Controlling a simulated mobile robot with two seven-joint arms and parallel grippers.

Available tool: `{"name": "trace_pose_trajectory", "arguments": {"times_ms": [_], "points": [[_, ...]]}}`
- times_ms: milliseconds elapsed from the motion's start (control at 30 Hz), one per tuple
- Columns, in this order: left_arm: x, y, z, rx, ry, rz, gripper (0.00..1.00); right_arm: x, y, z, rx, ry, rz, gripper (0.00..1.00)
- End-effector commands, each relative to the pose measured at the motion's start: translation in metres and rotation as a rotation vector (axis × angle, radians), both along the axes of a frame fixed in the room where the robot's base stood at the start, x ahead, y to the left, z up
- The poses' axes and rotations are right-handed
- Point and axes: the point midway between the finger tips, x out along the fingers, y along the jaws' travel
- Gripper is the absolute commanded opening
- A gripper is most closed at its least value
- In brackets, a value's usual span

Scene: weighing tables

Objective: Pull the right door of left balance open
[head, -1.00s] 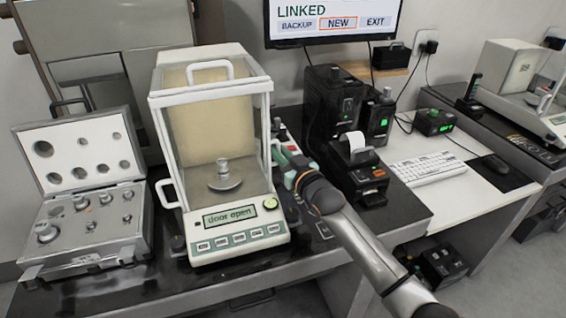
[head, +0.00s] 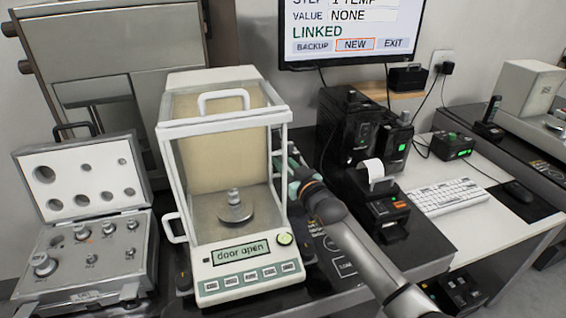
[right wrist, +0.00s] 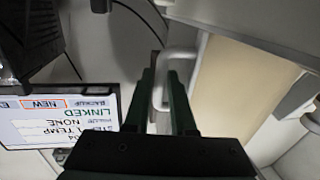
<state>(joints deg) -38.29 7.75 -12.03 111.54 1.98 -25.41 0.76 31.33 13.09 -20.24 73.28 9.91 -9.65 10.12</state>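The left balance (head: 240,258) is a white glass-sided case on the left table. Its display (head: 239,253) reads "door open". Inside, a small weight (head: 233,196) stands on the round pan (head: 236,213). My right gripper (head: 284,165) reaches in from the right, against the case's right side. In the right wrist view the white handle (right wrist: 181,54) of the right door runs down between my two dark green fingers (right wrist: 163,90), which are close about it. How far the right door stands open cannot be told. My left gripper is not in view.
An open weight case (head: 85,250) is left of the balance. A black printer (head: 378,205) and black boxes (head: 345,130) stand close right of my right arm. A keyboard (head: 447,196) and a second balance (head: 530,90) are further right. A monitor (head: 350,30) hangs behind.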

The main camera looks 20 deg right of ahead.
Motion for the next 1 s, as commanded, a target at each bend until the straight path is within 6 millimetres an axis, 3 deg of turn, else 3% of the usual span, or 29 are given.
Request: {"name": "trace_pose_trajectory", "arguments": {"times_ms": [300, 467, 1000], "points": [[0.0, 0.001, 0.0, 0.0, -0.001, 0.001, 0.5, -0.001, 0.0, 0.0, 0.0, 0.0, 0.0, 0.27], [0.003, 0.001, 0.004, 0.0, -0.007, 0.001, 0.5, -0.012, -0.003, 0.0, 0.0, 0.0, 0.0, 0.27], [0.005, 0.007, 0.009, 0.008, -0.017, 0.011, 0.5, -0.099, -0.023, 0.0, -0.001, 0.002, 0.0, 0.27]]}}
